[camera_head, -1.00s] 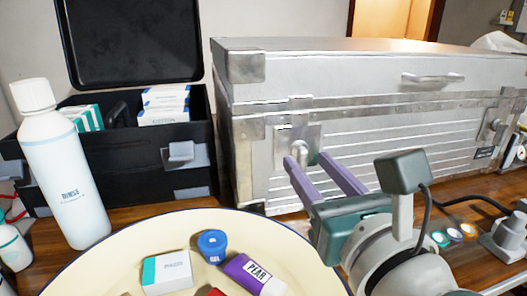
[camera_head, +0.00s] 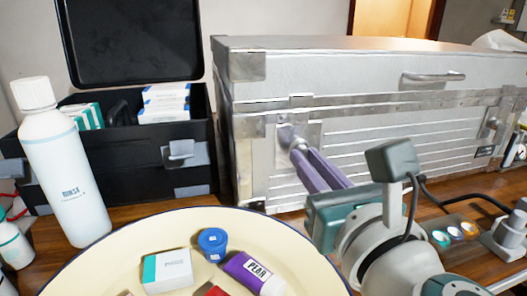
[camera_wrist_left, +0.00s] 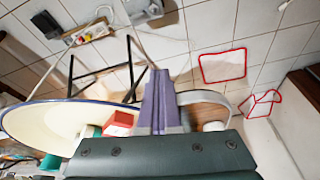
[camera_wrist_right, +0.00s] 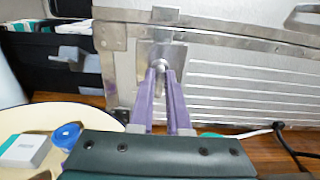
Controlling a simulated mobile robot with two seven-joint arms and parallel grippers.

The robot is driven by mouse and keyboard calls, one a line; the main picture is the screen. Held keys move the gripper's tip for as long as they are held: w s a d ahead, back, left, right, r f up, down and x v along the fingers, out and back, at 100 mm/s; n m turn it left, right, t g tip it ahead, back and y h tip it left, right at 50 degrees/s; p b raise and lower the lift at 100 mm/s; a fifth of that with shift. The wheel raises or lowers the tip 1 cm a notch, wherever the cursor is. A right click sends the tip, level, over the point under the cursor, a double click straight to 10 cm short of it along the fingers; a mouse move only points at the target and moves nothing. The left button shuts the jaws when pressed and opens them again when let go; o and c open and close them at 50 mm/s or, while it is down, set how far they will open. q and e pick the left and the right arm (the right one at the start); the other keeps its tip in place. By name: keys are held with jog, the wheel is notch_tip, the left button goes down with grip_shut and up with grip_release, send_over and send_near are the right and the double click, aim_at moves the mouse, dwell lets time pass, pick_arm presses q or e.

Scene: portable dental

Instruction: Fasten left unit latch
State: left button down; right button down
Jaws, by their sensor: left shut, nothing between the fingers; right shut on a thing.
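The silver metal unit (camera_head: 370,75) stands on the wooden counter with its lid down. Its left latch (camera_head: 287,135) is a small metal lever on a square plate at the left of the front face. My right gripper (camera_head: 298,149) has its purple fingers closed on the latch lever. The right wrist view shows the fingertips (camera_wrist_right: 160,68) around the lever, below the lid seam, and partly hiding it. My left gripper (camera_wrist_left: 158,72) shows only in its own wrist view, shut and empty, away from the unit.
A second latch (camera_head: 492,125) is at the unit's right. An open black case (camera_head: 100,165) and a white rinse bottle (camera_head: 65,170) stand at the left. A cream tray (camera_head: 110,265) with small boxes and tubes lies in front. A dark cable runs at the right.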

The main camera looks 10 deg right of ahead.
jog(key=shift+n, duration=0.3)
jog(key=n+p, duration=0.1)
jog(key=n, duration=0.2)
jog(key=n+p, duration=0.2)
jog(key=n, duration=0.3)
jog(key=shift+d+r+n, duration=0.1)
jog(key=shift+n, duration=0.3)
jog(key=n+p, duration=0.1)
jog(key=n, duration=0.3)
jog(key=shift+r+n, duration=0.1)
jog(key=shift+n, duration=0.2)
jog(key=shift+n+p, duration=0.85)
jog(key=shift+n, duration=1.05)
